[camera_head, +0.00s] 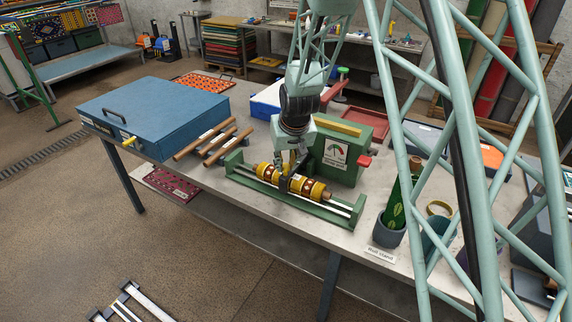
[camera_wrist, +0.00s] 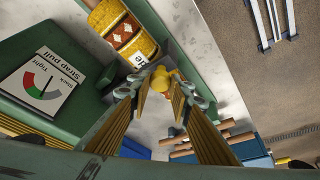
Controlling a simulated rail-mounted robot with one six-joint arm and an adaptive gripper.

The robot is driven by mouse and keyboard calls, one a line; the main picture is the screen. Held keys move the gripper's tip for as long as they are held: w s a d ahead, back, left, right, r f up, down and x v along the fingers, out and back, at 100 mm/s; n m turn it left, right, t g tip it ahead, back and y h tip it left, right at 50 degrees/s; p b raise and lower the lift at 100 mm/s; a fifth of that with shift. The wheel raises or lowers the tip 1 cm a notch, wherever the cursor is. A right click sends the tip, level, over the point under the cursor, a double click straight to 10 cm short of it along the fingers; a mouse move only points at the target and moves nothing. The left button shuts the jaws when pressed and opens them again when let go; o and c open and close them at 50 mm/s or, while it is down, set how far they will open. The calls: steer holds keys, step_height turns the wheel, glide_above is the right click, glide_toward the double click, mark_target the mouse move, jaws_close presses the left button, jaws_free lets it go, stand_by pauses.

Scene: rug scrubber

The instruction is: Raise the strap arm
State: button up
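A green bench machine (camera_head: 345,158) has a dial (camera_wrist: 42,85) marked "Strap pull". A yellow patterned roll (camera_head: 307,187) lies along its green cradle (camera_head: 345,214); the roll also shows in the wrist view (camera_wrist: 125,33). A dark band or arm crosses the middle of the roll, probably the strap arm (camera_head: 284,184). My gripper (camera_head: 290,165) points down just above the roll. In the wrist view a yellow knob (camera_wrist: 161,78) shows between or just beyond the fingertips (camera_wrist: 160,92). The fingers stand apart; contact with the knob cannot be made out.
Brown rods (camera_head: 208,140) and a blue case (camera_head: 155,110) lie left of the machine on the grey table (camera_head: 300,235). A grey holder (camera_head: 387,234) with a green roll stands at its right. Bare tabletop lies in front of the cradle.

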jaws_close()
steer(key=shift+r, duration=0.1)
